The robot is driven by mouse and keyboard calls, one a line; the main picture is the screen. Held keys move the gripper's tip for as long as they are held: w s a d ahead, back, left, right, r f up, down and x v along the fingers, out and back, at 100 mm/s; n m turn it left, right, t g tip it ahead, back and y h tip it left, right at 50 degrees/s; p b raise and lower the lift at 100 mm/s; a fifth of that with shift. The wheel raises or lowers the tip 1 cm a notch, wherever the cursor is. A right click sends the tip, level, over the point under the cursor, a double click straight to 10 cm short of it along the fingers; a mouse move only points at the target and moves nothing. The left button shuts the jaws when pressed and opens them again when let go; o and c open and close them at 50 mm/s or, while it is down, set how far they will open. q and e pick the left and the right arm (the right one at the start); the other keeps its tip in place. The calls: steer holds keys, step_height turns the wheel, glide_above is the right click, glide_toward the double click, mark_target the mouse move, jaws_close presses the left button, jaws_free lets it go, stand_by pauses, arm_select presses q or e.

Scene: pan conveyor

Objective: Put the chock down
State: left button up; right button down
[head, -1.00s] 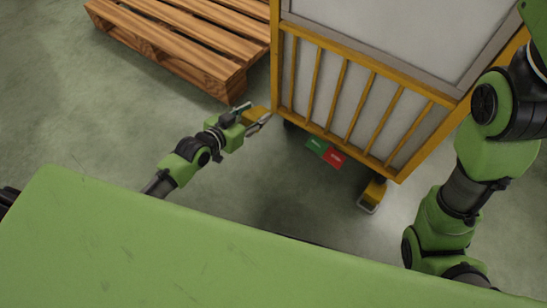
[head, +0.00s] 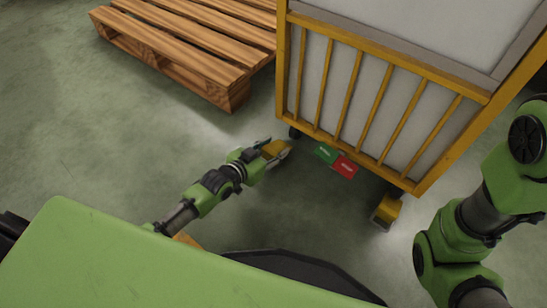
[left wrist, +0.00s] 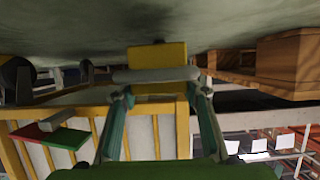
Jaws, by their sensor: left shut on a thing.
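My left gripper (head: 277,148) is shut on the yellow chock (head: 272,151), beside the near left corner of the cart. In the left wrist view the chock (left wrist: 157,58) sits across the fingertips of the left gripper (left wrist: 158,78), with the floor behind it. That view is upside down, so I cannot tell whether the chock touches the floor. My right arm shows at the right of the head view, but its gripper is out of view.
The yellow-framed cart (head: 385,80) stands just beyond the left gripper. Under its edge are a green pedal (head: 326,153) and a red pedal (head: 344,167). A yellow part (head: 387,210) is at its right corner. A wooden pallet (head: 185,50) lies back left. Floor left is clear.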

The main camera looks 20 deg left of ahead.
mark_target(268, 158)
arm_select(q)
step_height(268, 158, down, 3)
steer(key=shift+f+b, duration=0.1)
steer(key=shift+b, duration=1.05)
steer(key=o, duration=1.5)
